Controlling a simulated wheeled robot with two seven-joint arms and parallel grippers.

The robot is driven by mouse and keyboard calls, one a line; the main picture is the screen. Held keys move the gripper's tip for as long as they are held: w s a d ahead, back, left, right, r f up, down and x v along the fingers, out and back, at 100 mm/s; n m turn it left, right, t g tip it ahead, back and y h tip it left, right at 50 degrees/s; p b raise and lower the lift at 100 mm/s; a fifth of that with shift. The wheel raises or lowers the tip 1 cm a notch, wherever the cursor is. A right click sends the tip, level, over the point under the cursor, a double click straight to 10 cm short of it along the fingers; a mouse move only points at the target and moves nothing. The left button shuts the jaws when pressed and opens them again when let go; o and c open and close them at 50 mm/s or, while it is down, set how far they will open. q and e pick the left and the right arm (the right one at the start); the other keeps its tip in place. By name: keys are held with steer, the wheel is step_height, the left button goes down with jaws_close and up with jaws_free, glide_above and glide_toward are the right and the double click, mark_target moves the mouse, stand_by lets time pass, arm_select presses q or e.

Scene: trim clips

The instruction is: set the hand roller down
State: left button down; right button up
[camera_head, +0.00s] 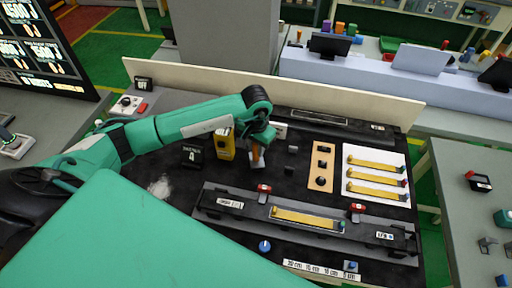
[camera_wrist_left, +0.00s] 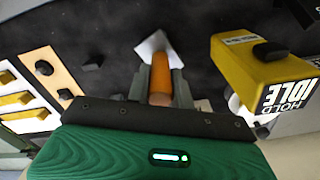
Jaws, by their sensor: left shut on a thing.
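My left gripper (camera_head: 258,146) is shut on the hand roller, whose orange-brown handle (camera_head: 255,157) hangs below the jaws over the dark work mat (camera_head: 172,215). In the left wrist view the orange handle (camera_wrist_left: 160,78) sits between the two grey fingers. A pale, flat piece (camera_wrist_left: 154,44) shows at the handle's far end; I cannot tell whether it is part of the roller or lies under it. The roller's head is not clear, and I cannot tell if it touches the mat. My right gripper is not in view.
A yellow box (camera_head: 225,143) marked IDLE and HOLD stands close left of the gripper. A tan plate (camera_head: 321,166) and a white sheet with yellow strips (camera_head: 375,160) lie to the right. A long dark fixture (camera_head: 258,222) holding a yellow strip crosses the front.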

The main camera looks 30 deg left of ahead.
arm_select(q)
steer(key=c, duration=1.4)
jaws_free()
steer(key=shift+s+f, duration=0.2)
steer(key=shift+f, duration=0.3)
steer(key=shift+o, duration=0.8)
steer(key=shift+w+a, duration=0.1)
steer(key=shift+w, duration=0.2)
steer(key=shift+r, duration=0.15)
steer(key=shift+s+r+p, duration=0.1)
steer(key=shift+r+p, duration=0.35)
steer(key=shift+p, duration=0.2)
steer(key=shift+r+p, duration=0.3)
steer(key=shift+p, duration=0.15)
step_height(320, 180, up, 11)
steer(key=b, duration=0.5)
steer(key=shift+f, duration=0.2)
steer(key=shift+r, duration=0.6)
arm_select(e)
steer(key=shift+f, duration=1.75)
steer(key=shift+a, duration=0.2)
arm_select(q)
steer(key=shift+f, duration=0.1)
